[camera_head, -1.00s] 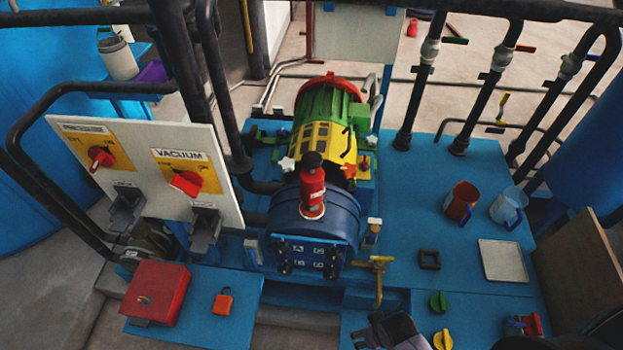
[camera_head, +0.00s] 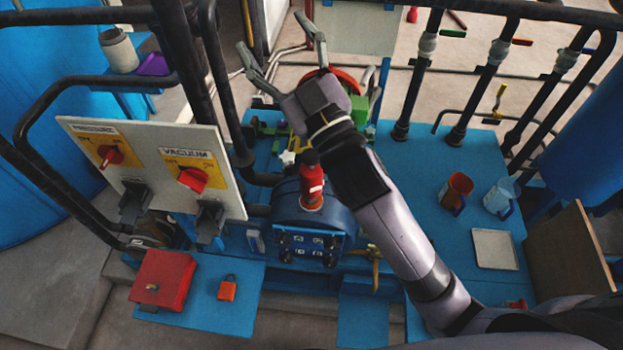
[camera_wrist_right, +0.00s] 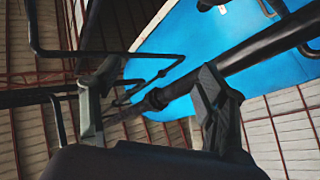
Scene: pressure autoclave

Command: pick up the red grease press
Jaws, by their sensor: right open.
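The red grease press (camera_head: 312,187), a small red cylinder with a dark cap and a white label, stands upright on top of the blue drum (camera_head: 290,225) in the head view. My right gripper (camera_head: 271,30) is open and empty. Its arm passes just right of the press, and its fingers point up and away, beyond the press in the picture. The right wrist view shows the two spread fingers (camera_wrist_right: 157,75) with nothing between them, and the press does not show there. My left gripper is not in view.
A control panel (camera_head: 150,190) with red switches and dark pipes stands left of the press. A red box (camera_head: 163,280) and an orange padlock (camera_head: 227,288) lie in front.

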